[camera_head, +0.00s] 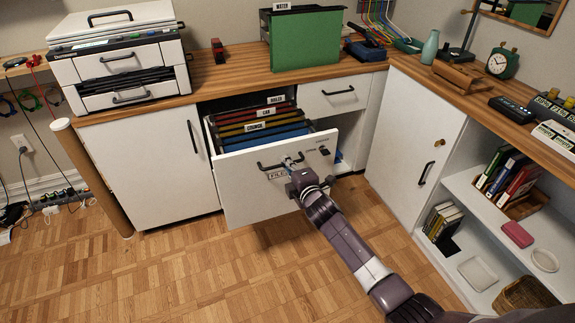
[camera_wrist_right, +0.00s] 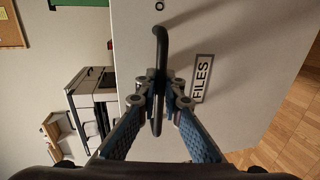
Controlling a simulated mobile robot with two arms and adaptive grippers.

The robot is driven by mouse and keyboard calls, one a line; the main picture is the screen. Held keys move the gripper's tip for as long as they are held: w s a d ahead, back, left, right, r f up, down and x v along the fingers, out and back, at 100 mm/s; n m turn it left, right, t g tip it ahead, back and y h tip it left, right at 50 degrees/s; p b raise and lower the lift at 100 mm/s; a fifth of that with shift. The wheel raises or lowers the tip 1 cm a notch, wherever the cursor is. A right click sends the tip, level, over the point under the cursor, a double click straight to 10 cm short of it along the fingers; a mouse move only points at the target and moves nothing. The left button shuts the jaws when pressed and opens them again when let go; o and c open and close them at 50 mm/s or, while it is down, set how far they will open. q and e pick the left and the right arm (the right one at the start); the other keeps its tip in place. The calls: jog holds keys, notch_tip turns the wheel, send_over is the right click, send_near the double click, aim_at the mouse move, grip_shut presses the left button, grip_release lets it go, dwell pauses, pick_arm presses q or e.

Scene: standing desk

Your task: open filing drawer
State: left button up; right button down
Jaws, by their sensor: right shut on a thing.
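The filing drawer (camera_head: 245,188) has a white front and stands pulled out of the cabinet under the desk. Coloured hanging folders (camera_head: 262,128) with label tabs such as "CAR" and "COUNCIL" show inside it. Its dark bar handle (camera_head: 268,166) is on the front, above a "FILES" label. The label also shows in the right wrist view (camera_wrist_right: 202,78). My right gripper (camera_head: 294,163) is at the drawer front. In the right wrist view its fingers (camera_wrist_right: 160,88) are closed around the dark handle (camera_wrist_right: 160,48). My left gripper is not in view.
A closed small drawer (camera_head: 325,101) is to the right of the filing drawer, and a white cabinet door (camera_head: 150,158) is to its left. A cardboard tube (camera_head: 90,175) leans at the far left. The parquet floor (camera_head: 210,275) in front is clear.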

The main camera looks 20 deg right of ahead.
jog(key=shift+s, duration=0.2)
dwell(0.3)
jog(key=c, duration=2.3)
grip_release()
jog(key=shift+c, duration=0.2)
jog(key=v, duration=1.2)
jog(key=shift+f, duration=0.1)
